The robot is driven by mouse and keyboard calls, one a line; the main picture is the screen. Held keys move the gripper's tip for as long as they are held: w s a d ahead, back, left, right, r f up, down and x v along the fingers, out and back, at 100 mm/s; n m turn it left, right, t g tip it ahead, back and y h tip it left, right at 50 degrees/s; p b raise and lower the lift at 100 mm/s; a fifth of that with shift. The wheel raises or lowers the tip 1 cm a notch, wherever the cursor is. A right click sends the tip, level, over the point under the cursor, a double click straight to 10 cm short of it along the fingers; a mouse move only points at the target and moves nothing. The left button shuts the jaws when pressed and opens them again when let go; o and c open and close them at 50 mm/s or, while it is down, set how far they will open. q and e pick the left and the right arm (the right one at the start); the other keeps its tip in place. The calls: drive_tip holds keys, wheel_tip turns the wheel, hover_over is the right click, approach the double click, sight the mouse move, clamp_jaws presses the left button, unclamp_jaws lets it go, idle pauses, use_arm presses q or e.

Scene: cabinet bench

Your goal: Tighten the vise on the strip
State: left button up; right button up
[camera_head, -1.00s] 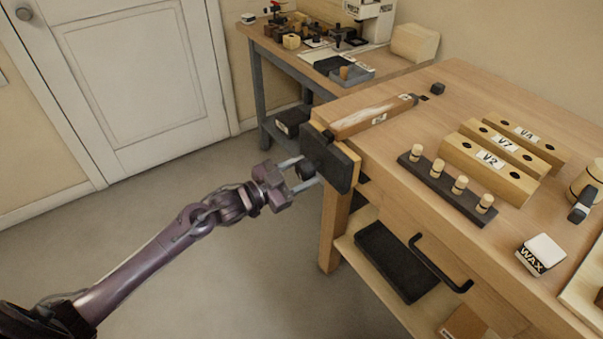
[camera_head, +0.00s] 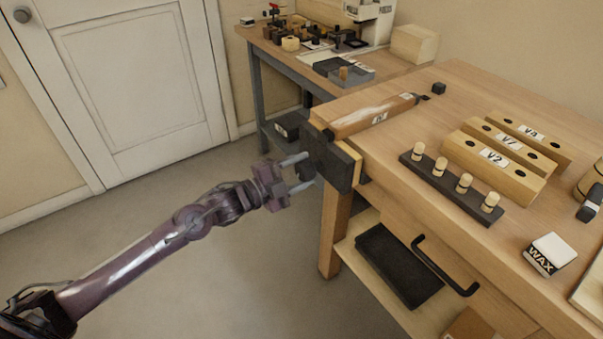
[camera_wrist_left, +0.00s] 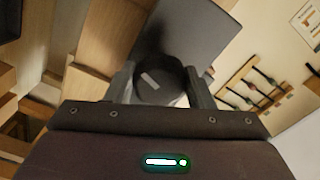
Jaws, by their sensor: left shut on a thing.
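The vise's dark front jaw (camera_head: 333,160) stands at the left end of the wooden bench. Its round dark knob (camera_wrist_left: 160,82), with a pale mark on its face, fills the middle of the left wrist view. My left gripper (camera_head: 302,172) is shut on the knob, one finger on each side of it; it also shows in the left wrist view (camera_wrist_left: 160,88). The strip (camera_head: 362,117), a long wooden piece with a whitish streak and a label, lies along the bench top behind the jaw. Whether the jaw touches it I cannot tell. My right gripper is out of view.
A black rack of pegs (camera_head: 452,190), labelled wooden blocks (camera_head: 494,164) and a wax block (camera_head: 550,254) stand on the bench. A black drawer handle (camera_head: 444,266) juts from its front. A second table (camera_head: 262,48) stands behind. The floor around my left arm is clear.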

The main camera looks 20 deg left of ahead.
use_arm(q)
drive_tip(key=shift+s+f+m, duration=0.1)
drive_tip(key=shift+f+m, duration=0.2)
drive_tip(key=shift+f, duration=0.05)
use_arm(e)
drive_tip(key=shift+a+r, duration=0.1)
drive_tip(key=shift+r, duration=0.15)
use_arm(q)
drive_tip(key=shift+f, duration=0.1)
drive_tip(key=o, duration=0.7)
drive_tip(key=shift+s+a, duration=0.15)
drive_tip(key=shift+o, duration=1.3)
drive_tip(key=shift+s+a+r, duration=0.15)
drive_tip(key=shift+a+r, duration=0.05)
drive_tip(key=shift+r, duration=0.1)
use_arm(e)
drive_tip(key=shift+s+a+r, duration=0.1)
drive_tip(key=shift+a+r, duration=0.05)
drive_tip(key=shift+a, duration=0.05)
use_arm(q)
drive_tip(key=shift+d, duration=0.15)
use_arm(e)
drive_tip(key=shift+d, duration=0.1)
